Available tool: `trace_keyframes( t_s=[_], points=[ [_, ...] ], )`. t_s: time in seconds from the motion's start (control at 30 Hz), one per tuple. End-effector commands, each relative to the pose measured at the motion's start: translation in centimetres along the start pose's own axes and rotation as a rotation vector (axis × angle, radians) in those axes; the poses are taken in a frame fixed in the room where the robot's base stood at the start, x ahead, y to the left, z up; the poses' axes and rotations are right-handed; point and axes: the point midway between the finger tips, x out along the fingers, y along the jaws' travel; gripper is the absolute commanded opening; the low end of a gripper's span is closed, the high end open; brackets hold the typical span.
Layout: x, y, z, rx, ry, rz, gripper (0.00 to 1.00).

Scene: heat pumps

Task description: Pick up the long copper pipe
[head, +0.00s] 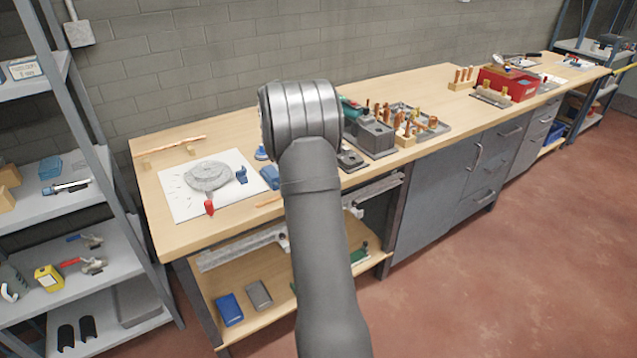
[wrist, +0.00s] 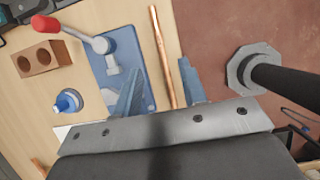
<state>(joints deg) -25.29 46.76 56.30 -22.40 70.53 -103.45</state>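A long, thin copper pipe (wrist: 162,55) lies along the worktop near its front edge in the wrist view. In the head view an end of a copper pipe (head: 268,201) shows at the front edge, the rest hidden by my arm. My gripper (wrist: 160,88) is open, its two blue-grey fingers on either side of the pipe with gaps between; whether it is at pipe height I cannot tell. My arm hides the gripper in the head view. Another copper pipe (head: 180,144) lies at the back left of the bench.
A blue mat with a grey tool (wrist: 112,55), a wooden block with holes (wrist: 42,59) and a blue-and-white round item (wrist: 68,101) lie left of the pipe. A white sheet (head: 185,205) carries a grey disc-shaped part (head: 210,176). Red floor (wrist: 220,25) lies beyond the bench edge.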

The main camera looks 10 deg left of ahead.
Motion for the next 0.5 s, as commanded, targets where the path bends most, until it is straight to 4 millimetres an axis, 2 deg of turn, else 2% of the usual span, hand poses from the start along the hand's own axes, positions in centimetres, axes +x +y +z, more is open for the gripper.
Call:
trace_keyframes(
  t_s=[0.03, 0.2, 0.3, 0.5],
  points=[
    [1.3, -0.1, 0.0, 0.0, 0.001, -0.003, 0.39],
    [4.5, 0.0, 0.0, 0.001, 0.0, -0.002, 0.39],
    [5.7, 0.0, 0.0, 0.001, -0.001, -0.002, 0.39],
    [6.6, 0.0, 0.1, 0.002, -0.002, 0.001, 0.39]
  ],
)
